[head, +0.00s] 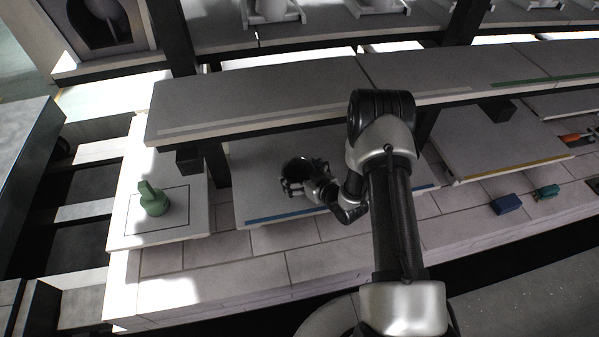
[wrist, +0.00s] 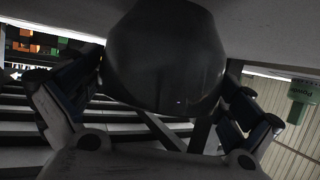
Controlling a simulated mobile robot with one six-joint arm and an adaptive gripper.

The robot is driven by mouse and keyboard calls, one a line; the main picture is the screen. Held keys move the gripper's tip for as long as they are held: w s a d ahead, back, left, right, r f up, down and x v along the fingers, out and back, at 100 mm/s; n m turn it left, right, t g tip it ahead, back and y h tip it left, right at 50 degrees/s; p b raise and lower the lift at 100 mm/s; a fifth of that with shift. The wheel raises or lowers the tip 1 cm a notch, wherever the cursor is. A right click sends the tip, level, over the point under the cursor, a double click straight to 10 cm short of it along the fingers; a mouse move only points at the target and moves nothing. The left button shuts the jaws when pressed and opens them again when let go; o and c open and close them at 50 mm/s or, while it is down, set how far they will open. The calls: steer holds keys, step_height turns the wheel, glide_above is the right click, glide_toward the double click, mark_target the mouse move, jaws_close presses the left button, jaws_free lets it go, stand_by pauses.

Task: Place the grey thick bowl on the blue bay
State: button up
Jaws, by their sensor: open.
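The grey thick bowl (head: 297,168) looks dark. It is on the blue bay (head: 257,190), a pale shelf slab with a blue strip along its front edge, under the upper deck. My gripper (head: 306,184) is at the bowl's near side, reaching in from the front. In the wrist view the bowl (wrist: 165,58) fills the upper middle between my two fingers. The fingers are spread, one on each side of it; I cannot tell whether they touch it. The bowl's underside is hidden.
An upper deck (head: 255,92) and dark posts (head: 217,165) close in above and beside the bay. A yellow-striped bay (head: 500,140) is at right. Blue (head: 506,204) and green (head: 546,191) blocks lie in front.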

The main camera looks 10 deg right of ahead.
steer(key=shift+s+r, duration=0.1)
steer(key=shift+r, duration=0.1)
steer(key=p+v, duration=0.4)
steer(key=v, duration=0.8)
steer(key=shift+d, duration=0.1)
